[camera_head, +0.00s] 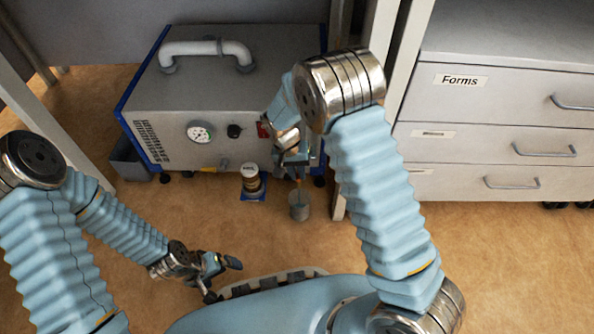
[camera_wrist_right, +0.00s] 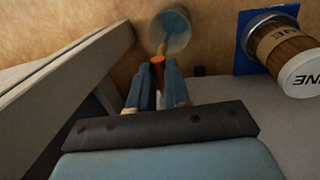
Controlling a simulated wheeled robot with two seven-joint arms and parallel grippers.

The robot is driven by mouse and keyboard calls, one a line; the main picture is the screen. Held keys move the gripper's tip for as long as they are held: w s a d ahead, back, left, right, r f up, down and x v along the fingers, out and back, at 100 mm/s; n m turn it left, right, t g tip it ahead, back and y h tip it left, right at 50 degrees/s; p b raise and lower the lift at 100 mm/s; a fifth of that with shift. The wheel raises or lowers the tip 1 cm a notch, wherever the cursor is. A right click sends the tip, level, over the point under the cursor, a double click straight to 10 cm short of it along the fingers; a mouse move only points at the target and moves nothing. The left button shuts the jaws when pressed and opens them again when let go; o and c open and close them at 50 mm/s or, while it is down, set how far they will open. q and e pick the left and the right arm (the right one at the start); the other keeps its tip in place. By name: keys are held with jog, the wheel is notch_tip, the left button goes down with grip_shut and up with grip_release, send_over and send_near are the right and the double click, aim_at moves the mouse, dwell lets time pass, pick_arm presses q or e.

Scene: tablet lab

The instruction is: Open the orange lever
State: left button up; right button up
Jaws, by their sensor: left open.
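The orange lever (camera_wrist_right: 158,70) shows between the fingertips of my right gripper (camera_wrist_right: 158,72) in the right wrist view. Its far part is yellowish and points toward a grey cup (camera_wrist_right: 172,30). I cannot tell whether the fingers press on the lever. In the head view my right gripper (camera_head: 294,160) is at the front right of the grey machine (camera_head: 190,100), pointing down above the cup (camera_head: 299,206). The lever is a tiny orange spot there, mostly hidden by the gripper. My left gripper (camera_head: 224,280) is open and empty, low above the floor.
A labelled jar (camera_head: 251,178) stands on a blue mat (camera_head: 254,197) left of the cup. The machine carries a gauge (camera_head: 200,132), a black knob (camera_head: 234,131) and a top handle (camera_head: 205,50). A drawer cabinet (camera_head: 500,105) stands at right.

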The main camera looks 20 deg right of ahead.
grip_shut()
jog(key=shift+s+d+n, duration=0.1)
jog(key=shift+d+n, duration=0.05)
jog(key=shift+n, duration=0.35)
jog(key=o, duration=0.6)
grip_release()
notch_tip(320, 180, up, 14)
jog(key=a+p, duration=0.2)
jog(key=p, duration=0.1)
jog(key=shift+w+a+f+p, duration=0.25)
jog(key=shift+w+a+p, duration=0.05)
jog(key=shift+w, duration=0.1)
